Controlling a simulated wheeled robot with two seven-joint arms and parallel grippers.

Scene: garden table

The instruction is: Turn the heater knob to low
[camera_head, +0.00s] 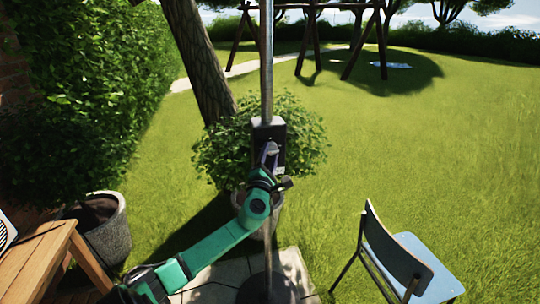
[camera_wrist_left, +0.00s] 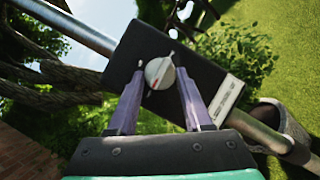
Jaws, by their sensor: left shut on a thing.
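The heater knob (camera_wrist_left: 160,73) is a round silver-grey dial with a raised grip and a small red mark toward its lower left. It sits on the face of a black control box (camera_wrist_left: 205,82), which also shows in the head view (camera_head: 258,131) on the pole. My left gripper (camera_head: 268,150) reaches up to the front of the box. In the wrist view its two purple fingers (camera_wrist_left: 160,78) stand on either side of the knob, shut on it. The head view mostly hides the knob behind the gripper. My right gripper is out of view.
The heater's metal pole (camera_head: 267,60) rises above the box. A leafy potted bush (camera_head: 225,150) stands behind it. A blue chair (camera_head: 425,265) is at the lower right, a wooden table (camera_head: 35,262) and grey pot (camera_head: 105,225) at the left. Open lawn lies to the right.

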